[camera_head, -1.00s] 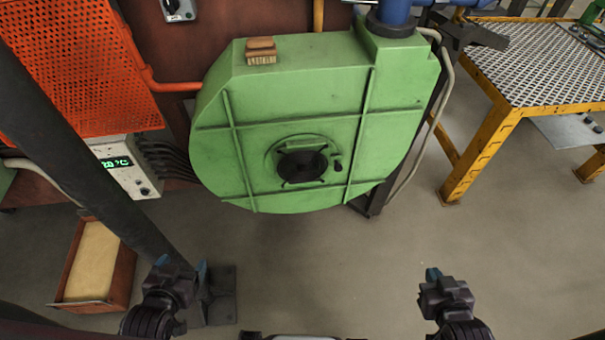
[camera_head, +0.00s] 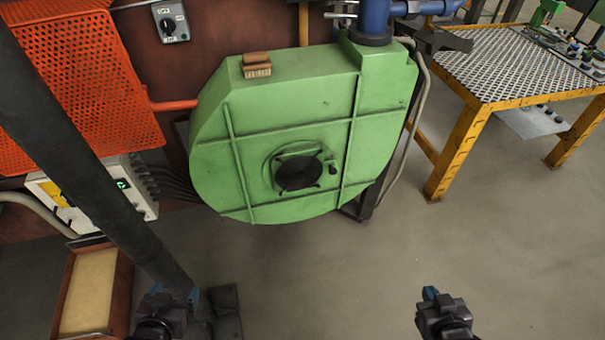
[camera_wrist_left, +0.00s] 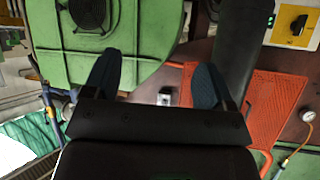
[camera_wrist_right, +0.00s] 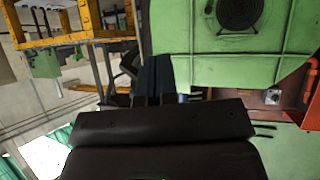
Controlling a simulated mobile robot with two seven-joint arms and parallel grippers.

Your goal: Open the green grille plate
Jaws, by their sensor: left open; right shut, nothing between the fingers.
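The green housing (camera_head: 275,115) stands in the middle of the head view. On its front is the round dark grille (camera_head: 298,172) in a green plate, with a small dark handle or latch (camera_head: 332,168) at its right edge. The plate appears flush with the housing. The grille also shows at the top of the left wrist view (camera_wrist_left: 88,12) and of the right wrist view (camera_wrist_right: 240,12). My left gripper (camera_head: 175,294) is open and empty, low and left of the housing. My right gripper (camera_head: 430,293) is shut and empty, low and right. Both are apart from the housing.
A brush (camera_head: 256,65) lies on the housing. A dark post (camera_head: 90,160) slants down at left, near an orange mesh panel (camera_head: 80,75), a control box (camera_head: 130,190) and a rusty bin (camera_head: 120,290). A yellow-framed table (camera_head: 455,150) stands at right. The floor between the grippers is clear.

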